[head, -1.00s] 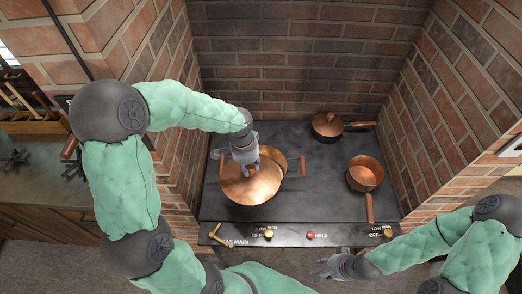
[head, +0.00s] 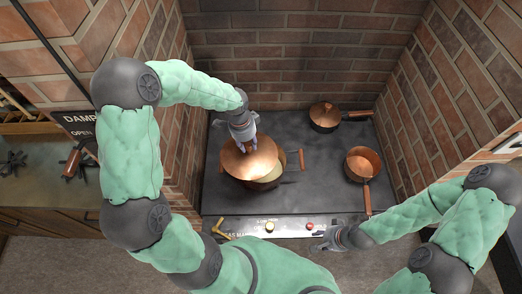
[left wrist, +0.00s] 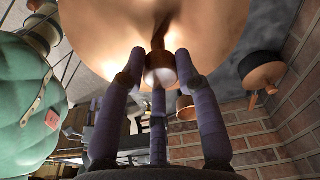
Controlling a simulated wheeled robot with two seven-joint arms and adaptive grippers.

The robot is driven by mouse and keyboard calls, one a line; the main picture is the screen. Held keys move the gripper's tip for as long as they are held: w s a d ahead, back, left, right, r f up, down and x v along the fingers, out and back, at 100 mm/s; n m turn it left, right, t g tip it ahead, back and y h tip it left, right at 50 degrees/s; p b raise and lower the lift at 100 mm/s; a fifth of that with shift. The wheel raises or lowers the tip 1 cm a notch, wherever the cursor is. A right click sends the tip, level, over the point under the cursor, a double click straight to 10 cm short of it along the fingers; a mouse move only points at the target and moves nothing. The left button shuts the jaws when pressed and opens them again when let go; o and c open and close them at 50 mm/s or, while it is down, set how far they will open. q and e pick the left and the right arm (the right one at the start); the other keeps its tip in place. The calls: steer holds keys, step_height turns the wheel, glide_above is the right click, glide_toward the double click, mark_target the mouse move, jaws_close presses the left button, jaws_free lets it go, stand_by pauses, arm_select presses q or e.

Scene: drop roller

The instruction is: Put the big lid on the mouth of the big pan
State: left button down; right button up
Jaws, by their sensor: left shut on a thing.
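The big lid (head: 247,160) is a wide copper disc. My left gripper (head: 243,147) is shut on its knob and holds it above the big pan (head: 268,183). In the left wrist view the lid (left wrist: 205,35) fills the top, with its knob (left wrist: 160,66) between my fingers (left wrist: 160,75). The lid sits off to the back left of the pan's mouth, so part of the open mouth shows at the front right. The pan is copper with side handles and stands on the dark stove. My right gripper (head: 325,238) is empty near the stove's front edge; its fingers are too small to judge.
Brick walls enclose the back and sides.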

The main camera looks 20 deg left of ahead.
mark_target(261, 146)
arm_select(q)
steer(key=w+d+f, duration=0.1)
steer(key=f, duration=0.1)
steer(key=w+d+f, duration=0.1)
steer(key=w+f, duration=0.1)
steer(key=w+d+f, duration=0.1)
steer(key=f, duration=0.1)
steer(key=shift+w+d+b, duration=0.1)
steer(key=shift+w+b, duration=0.1)
steer(key=shift+b, duration=0.1)
steer(key=shift+w+f, duration=0.1)
steer(key=shift+f, duration=1.45)
steer(key=shift+f, duration=0.15)
steer(key=c, duration=0.9)
jaws_free()
